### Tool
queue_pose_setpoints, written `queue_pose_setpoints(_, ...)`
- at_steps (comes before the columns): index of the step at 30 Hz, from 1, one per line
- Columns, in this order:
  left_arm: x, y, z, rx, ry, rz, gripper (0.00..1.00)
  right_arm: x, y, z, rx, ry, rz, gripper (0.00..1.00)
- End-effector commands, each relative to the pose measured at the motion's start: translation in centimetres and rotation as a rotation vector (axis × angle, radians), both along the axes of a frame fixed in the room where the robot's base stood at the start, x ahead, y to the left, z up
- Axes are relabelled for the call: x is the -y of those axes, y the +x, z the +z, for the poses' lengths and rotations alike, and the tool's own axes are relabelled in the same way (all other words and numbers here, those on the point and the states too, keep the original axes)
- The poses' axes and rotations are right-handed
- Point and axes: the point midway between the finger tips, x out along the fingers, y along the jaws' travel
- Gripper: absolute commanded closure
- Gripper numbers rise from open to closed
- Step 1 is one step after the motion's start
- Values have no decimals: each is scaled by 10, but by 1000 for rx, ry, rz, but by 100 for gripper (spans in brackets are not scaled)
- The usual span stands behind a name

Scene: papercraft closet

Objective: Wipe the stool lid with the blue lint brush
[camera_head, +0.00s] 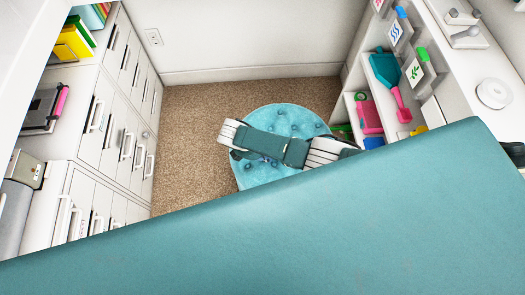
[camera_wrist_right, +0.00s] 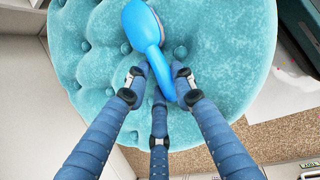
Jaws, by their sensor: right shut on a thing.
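The stool lid is a round, light blue tufted cushion (camera_head: 285,115), on the floor side of the closet in the head view. It fills most of the right wrist view (camera_wrist_right: 90,80). My right gripper (camera_wrist_right: 160,80) has its three fingers shut around the handle of the blue lint brush (camera_wrist_right: 141,22). The brush head lies over the lid, toward its upper part in the right wrist view. I cannot tell whether it touches the cushion. In the head view my arm crosses the stool and hides part of the lid; the brush cannot be made out there. My left gripper is not in view.
White drawers (camera_head: 105,130) line the left side. Shelves at right hold a teal dustpan (camera_head: 385,70) and a pink item (camera_head: 368,115). Brown carpet (camera_head: 190,140) lies clear left of the stool. A large teal surface blocks the lower head view.

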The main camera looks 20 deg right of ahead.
Motion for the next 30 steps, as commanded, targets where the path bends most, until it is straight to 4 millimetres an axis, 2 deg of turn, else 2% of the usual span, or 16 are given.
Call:
queue_pose_setpoints(9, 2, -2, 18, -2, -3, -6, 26, 32, -7, 1, 0, -2, 0, 100)
queue_pose_setpoints(15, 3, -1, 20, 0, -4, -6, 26, 38, -9, -1, 0, -1, 0, 100)
queue_pose_setpoints(21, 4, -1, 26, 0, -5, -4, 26, 53, -13, -2, -2, -3, -2, 100)
queue_pose_setpoints(30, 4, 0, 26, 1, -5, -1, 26, 56, -14, -4, -4, -3, -2, 100)
